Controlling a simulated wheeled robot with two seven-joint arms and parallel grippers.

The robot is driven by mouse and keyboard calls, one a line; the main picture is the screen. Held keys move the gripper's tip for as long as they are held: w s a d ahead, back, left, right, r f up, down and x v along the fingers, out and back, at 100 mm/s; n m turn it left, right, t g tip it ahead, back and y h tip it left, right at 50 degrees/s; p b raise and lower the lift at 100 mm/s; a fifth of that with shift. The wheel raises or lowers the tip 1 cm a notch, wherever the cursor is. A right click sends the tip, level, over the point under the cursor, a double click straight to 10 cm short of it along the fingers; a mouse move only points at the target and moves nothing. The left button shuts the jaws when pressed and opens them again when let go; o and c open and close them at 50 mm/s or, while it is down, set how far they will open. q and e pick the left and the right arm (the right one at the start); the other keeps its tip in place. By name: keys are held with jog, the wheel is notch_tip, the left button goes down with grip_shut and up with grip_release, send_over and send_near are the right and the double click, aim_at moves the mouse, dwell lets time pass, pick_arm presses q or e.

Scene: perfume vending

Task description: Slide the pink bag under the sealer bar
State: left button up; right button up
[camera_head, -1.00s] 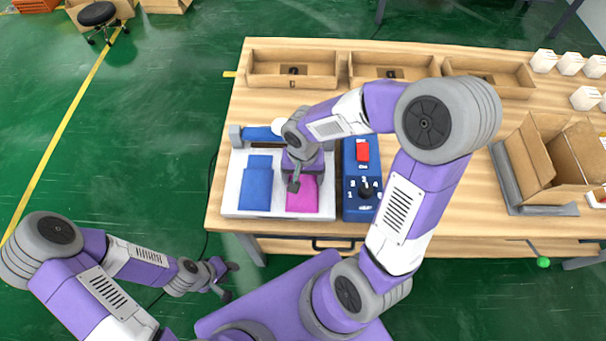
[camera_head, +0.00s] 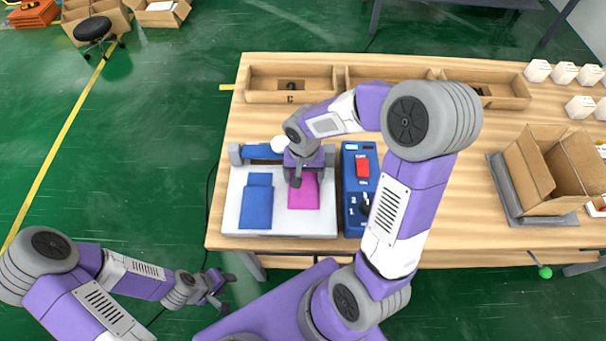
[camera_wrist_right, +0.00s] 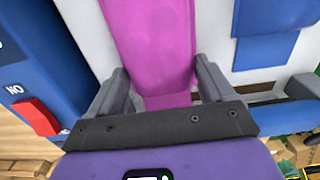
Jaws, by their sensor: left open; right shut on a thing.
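The pink bag (camera_head: 305,194) lies flat on the white plate (camera_head: 318,228) of the sealer. The blue sealer bar (camera_head: 262,151) crosses the plate's far side; its right part is hidden behind my right arm. My right gripper (camera_head: 296,179) is shut on the pink bag's far end, near the bar. In the right wrist view, the pink bag (camera_wrist_right: 150,35) runs between the fingers (camera_wrist_right: 160,85). Whether its far end is under the bar is hidden. My left gripper (camera_head: 218,290) is open and empty, off the table's front left.
A blue bag (camera_head: 257,205) lies left of the pink one. A blue control box (camera_head: 353,220) with a red switch (camera_head: 363,167) stands close on the right. Wooden trays (camera_head: 290,85) line the back. An open carton (camera_head: 548,170) stands at the right.

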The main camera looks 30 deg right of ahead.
aim_at(304, 175)
jog(key=o, duration=1)
jog(key=shift+c, duration=0.2)
jog(key=shift+r, duration=0.15)
notch_tip(304, 175, up, 7)
jog(key=shift+r+p, duration=0.15)
jog(key=shift+p, duration=1)
